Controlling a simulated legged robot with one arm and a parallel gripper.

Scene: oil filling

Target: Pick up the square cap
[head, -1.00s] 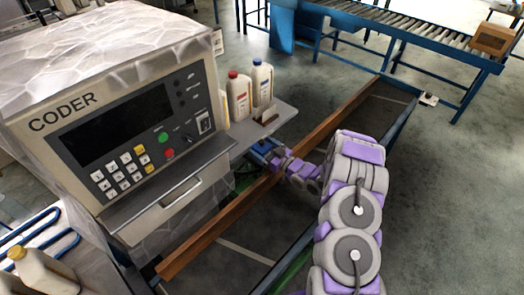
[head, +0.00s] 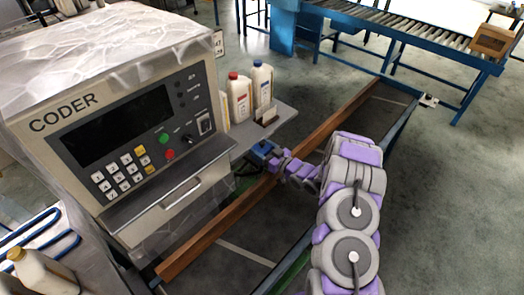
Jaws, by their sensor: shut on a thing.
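My gripper (head: 264,150), blue at its end, is at the edge of the grey shelf (head: 282,123) on the right side of the coder machine. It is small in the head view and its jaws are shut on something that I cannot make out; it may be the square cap. A small brown and white block-like item (head: 267,117) sits on the shelf, behind my gripper. I cannot tell whether it is the square cap.
Bottles with a red cap (head: 238,97) and a blue cap (head: 262,84) stand on the shelf. The coder machine (head: 120,130) fills the left. A brown rail (head: 215,235) runs below my arm. A roller conveyor (head: 400,28) stands at the back, and open floor lies at right.

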